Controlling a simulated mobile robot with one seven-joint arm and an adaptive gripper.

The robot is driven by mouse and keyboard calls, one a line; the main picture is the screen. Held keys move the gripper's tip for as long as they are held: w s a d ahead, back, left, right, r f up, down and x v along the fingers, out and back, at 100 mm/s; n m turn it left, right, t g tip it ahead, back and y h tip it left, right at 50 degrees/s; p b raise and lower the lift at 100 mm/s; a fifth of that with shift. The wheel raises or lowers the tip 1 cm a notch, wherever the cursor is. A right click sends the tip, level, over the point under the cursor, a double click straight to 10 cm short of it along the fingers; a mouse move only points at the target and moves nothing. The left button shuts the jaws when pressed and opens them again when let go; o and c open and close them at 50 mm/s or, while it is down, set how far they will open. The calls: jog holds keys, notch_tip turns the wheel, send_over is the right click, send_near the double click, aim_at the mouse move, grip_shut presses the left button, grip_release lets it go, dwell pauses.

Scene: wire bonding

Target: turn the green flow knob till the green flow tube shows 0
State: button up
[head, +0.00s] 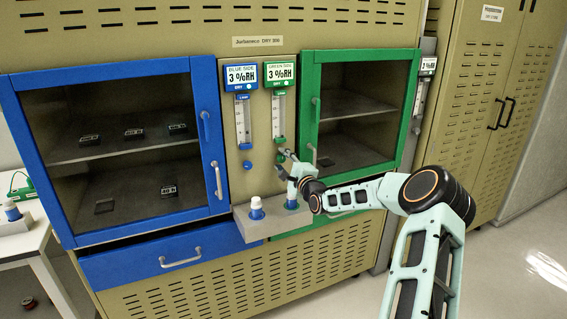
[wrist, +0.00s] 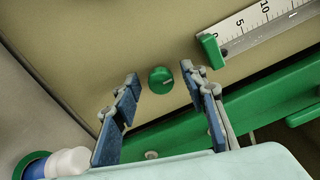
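The green flow knob (wrist: 161,80) sits on the beige panel in the wrist view, with a pale mark on its face. My gripper (wrist: 162,75) is open, with one blue-padded finger on each side of the knob and gaps showing between. I cannot tell how deep the fingertips reach. The green flow tube (head: 277,112) stands below the green-side display in the head view. Its scale (wrist: 268,22) with marks 5 and 10 shows in the wrist view, ending in a green block (wrist: 210,51). The float's reading is too small to tell.
The blue flow tube (head: 242,122) and blue knob (head: 247,165) are left of the green ones. The green-framed door (head: 309,95) is close on the right. A grey shelf (head: 247,231) below holds a blue, white-capped bottle (head: 256,211) and another bottle (head: 291,201).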

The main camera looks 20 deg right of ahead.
jog(key=shift+s, duration=0.1)
jog(key=s, duration=1.1)
jog(key=shift+s+d, duration=0.2)
jog(key=shift+s, duration=0.2)
